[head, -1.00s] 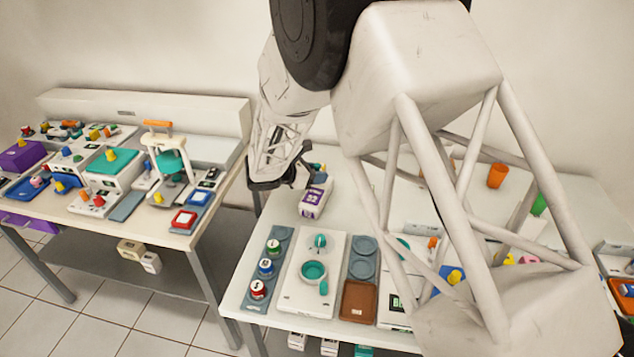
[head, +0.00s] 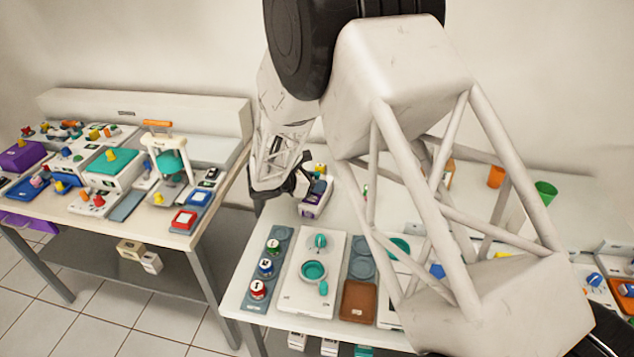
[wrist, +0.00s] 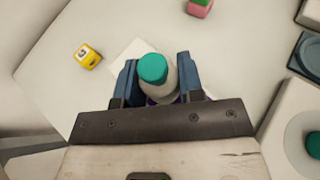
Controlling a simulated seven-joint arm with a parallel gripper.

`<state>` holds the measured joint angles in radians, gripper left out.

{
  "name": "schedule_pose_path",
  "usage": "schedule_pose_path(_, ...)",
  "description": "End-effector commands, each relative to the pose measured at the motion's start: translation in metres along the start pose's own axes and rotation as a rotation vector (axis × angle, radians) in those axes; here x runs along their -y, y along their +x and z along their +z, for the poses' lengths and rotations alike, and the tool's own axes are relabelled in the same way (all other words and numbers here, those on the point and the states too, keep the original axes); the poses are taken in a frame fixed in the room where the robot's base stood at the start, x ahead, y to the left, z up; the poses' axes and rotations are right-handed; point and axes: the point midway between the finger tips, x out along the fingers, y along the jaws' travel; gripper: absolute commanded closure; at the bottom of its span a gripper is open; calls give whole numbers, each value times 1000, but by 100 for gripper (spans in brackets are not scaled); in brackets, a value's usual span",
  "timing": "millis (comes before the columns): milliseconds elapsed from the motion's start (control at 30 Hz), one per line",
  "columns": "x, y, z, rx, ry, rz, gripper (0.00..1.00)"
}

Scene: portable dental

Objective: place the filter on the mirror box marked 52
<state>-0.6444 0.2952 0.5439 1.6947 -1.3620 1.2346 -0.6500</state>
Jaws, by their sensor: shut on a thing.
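My gripper (wrist: 158,82) has its two blue fingers shut on a white cylinder with a teal top, which I take to be the filter (wrist: 153,70). A white box with a purple front (head: 313,207) stands at the back left of the right-hand table. In the head view my gripper (head: 318,185) is right at the top of this box. A little purple shows under the held filter in the wrist view. I cannot read a 52 on the box, and I cannot tell whether the filter touches it.
A yellow block (wrist: 88,56) and a pink block with a green top (wrist: 200,7) lie on the table apart from my gripper. A white tray with a teal bowl (head: 313,270) and a grey rack of jars (head: 265,266) stand towards the front. My arm hides much of the table.

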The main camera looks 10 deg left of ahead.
Motion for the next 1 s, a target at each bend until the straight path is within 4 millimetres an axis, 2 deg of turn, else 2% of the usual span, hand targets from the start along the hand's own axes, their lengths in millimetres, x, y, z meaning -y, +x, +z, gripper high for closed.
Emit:
schedule_pose_path(300, 0, 1, -3, 0, -1, 0, 87)
schedule_pose_path(333, 0, 1, -3, 0, -1, 0, 63)
schedule_pose_path(500, 0, 1, -3, 0, -1, 0, 39)
schedule_pose_path(867, 0, 0, -1, 0, 0, 0, 39)
schedule_pose_path(1000, 0, -6, 0, 0, 0, 1, 39)
